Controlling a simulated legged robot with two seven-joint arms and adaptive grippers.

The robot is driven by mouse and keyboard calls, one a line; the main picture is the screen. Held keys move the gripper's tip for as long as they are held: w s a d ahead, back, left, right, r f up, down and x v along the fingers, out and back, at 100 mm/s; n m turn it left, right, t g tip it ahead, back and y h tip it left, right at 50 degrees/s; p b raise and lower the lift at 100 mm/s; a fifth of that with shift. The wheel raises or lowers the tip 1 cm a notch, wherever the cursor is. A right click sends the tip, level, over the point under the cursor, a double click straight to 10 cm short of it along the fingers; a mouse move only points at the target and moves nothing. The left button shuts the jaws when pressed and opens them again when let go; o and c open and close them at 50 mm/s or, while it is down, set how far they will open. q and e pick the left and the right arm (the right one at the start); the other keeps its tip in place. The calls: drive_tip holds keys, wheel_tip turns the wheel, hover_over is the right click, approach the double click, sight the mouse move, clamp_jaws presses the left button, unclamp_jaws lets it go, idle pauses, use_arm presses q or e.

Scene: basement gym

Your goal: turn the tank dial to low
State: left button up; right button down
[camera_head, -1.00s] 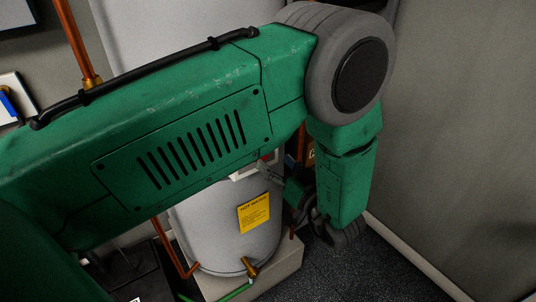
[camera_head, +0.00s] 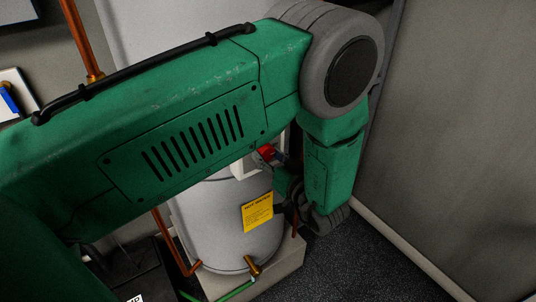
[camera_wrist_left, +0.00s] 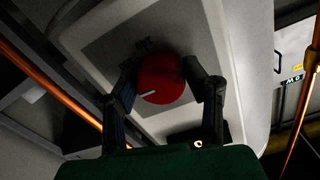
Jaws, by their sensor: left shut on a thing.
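The tank (camera_head: 215,225) is a pale grey cylinder behind my left arm in the head view. Its red dial (camera_head: 267,152) shows on a white control box (camera_head: 243,169), partly hidden by my arm. In the left wrist view the round red dial (camera_wrist_left: 161,80) has a white pointer mark toward its lower left, on a grey plate (camera_wrist_left: 118,48). My left gripper (camera_wrist_left: 163,84) has a finger on each side of the dial and is shut on it. In the head view the left gripper (camera_head: 273,163) is at the dial, mostly hidden. My right gripper is not in view.
A yellow label (camera_head: 257,212) is on the tank's front. Copper pipes (camera_head: 82,40) run beside the tank, and a brass valve (camera_head: 253,267) with a green hose sits at its base. A wall panel (camera_head: 455,150) stands on the right. Dark floor (camera_head: 345,270) is clear at the front right.

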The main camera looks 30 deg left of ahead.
use_arm(q)
drive_tip(key=shift+w+r, duration=0.1)
drive_tip(key=shift+n, duration=0.3)
drive_tip(key=n+b, duration=0.1)
drive_tip(key=n, duration=0.3)
drive_tip(key=shift+w, duration=0.1)
drive_tip(key=shift+r+n+b, duration=0.1)
drive_tip(key=shift+n+b, duration=0.55)
drive_tip(key=shift+n, duration=1.45)
drive_tip(key=o, duration=1.2)
drive_tip(key=shift+c, duration=0.2)
drive_tip(key=shift+d, duration=0.15)
